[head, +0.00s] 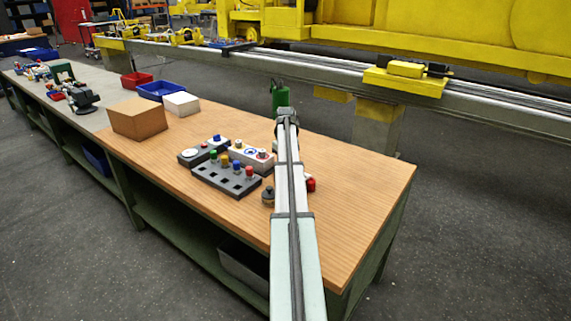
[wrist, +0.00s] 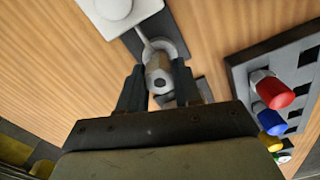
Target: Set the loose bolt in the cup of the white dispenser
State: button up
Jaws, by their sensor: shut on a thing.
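In the wrist view my gripper (wrist: 160,92) points down at the table, its dark fingers closed on either side of a bolt (wrist: 158,82) with a grey hex end. The white dispenser (wrist: 112,8) is at the top edge, partly cut off, on a dark base. A thin arm runs from it to a round grey cup (wrist: 178,50) right at the bolt. I cannot tell whether the bolt is seated in the cup or just above it. In the head view my arm hides the gripper and bolt.
A dark rack (head: 227,180) with coloured pegs stands left of my arm; it also shows in the wrist view (wrist: 243,82). A white box with buttons (head: 250,153) is behind it. A dark knob (head: 268,196) and a red piece (head: 311,185) flank my arm. The table's right side is clear.

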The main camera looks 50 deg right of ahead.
jog(key=shift+f, duration=0.25)
jog(key=o, duration=1.1)
jog(key=shift+r, duration=0.1)
jog(key=shift+r, duration=3.45)
